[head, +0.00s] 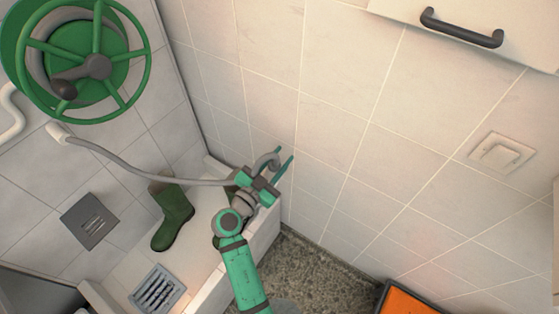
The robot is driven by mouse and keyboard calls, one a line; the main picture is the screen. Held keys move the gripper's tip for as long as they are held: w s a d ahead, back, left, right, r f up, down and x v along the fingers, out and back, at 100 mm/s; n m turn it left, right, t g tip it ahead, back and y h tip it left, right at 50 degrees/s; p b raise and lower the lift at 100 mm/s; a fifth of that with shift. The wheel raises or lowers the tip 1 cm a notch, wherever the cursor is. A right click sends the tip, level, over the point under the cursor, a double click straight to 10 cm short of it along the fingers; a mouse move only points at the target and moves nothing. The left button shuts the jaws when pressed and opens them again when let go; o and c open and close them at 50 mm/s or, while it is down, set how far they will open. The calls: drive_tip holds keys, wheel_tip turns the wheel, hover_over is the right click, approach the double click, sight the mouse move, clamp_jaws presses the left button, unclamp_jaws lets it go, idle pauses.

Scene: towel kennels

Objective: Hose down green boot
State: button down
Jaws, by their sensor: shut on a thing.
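A green boot (174,217) stands in the low-walled white wash basin (203,205). Part of another green thing shows beside my arm, mostly hidden, perhaps a second boot. My gripper (273,166) is above the basin's right wall, to the right of the boot and apart from it. It is shut on the curved grey end of a hose (150,178). The hose runs left from my gripper to a pale fitting below the green hose reel (88,60). I see no water coming out.
A drain grate (157,290) lies in the basin floor, and a grey square plate (90,220) is at the left. An orange bin (404,302) stands at the lower right. A cabinet with a dark handle (461,28) is at the upper right.

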sight(275, 161)
drive_tip(key=shift+s+a+r, duration=0.3)
drive_tip(key=shift+s+r, duration=0.1)
drive_tip(key=shift+r, duration=0.55)
drive_tip(key=shift+s+a+r, duration=0.25)
drive_tip(key=shift+s+r, duration=0.15)
drive_tip(key=shift+r, duration=0.5)
drive_tip(key=shift+s+a+r, duration=0.3)
drive_tip(key=shift+s+r, duration=0.1)
drive_tip(key=shift+r, duration=0.55)
idle(0.5)
